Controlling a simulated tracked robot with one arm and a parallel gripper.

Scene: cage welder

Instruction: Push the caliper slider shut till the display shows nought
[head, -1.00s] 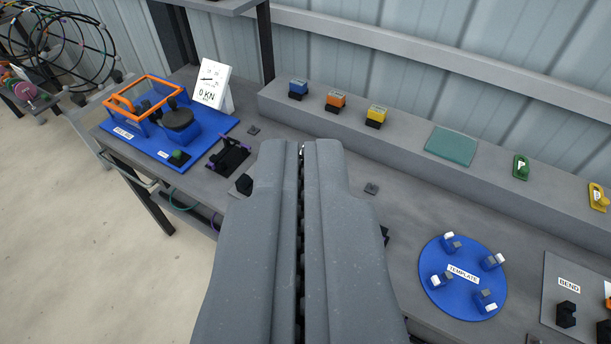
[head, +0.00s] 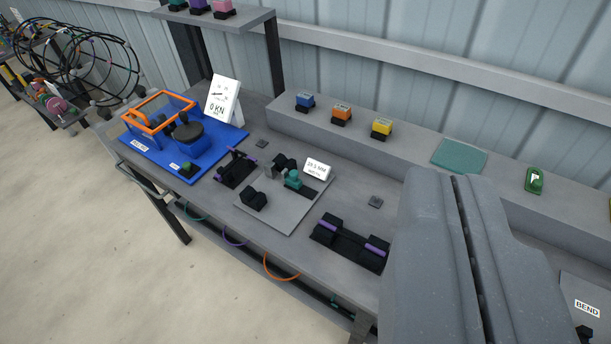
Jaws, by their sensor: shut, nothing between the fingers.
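The caliper stand is a grey plate (head: 270,219) on the bench, left of my gripper, with dark blocks on it. A teal-green slider (head: 293,179) sits near the plate's back right, beside a grey upright piece. Just behind it is a small white display (head: 317,168) with small print that seems to read about 10.1 MM. My gripper (head: 458,178) is shut and empty at the right of the view, apart from the caliper. It hides the bench behind it.
A black fixture with purple bars (head: 348,243) lies between the plate and my gripper. A similar black fixture (head: 236,168) is left of the plate. A blue press base (head: 205,160) with a 0 KN card (head: 222,100) stands further left. A raised ledge (head: 400,150) runs behind.

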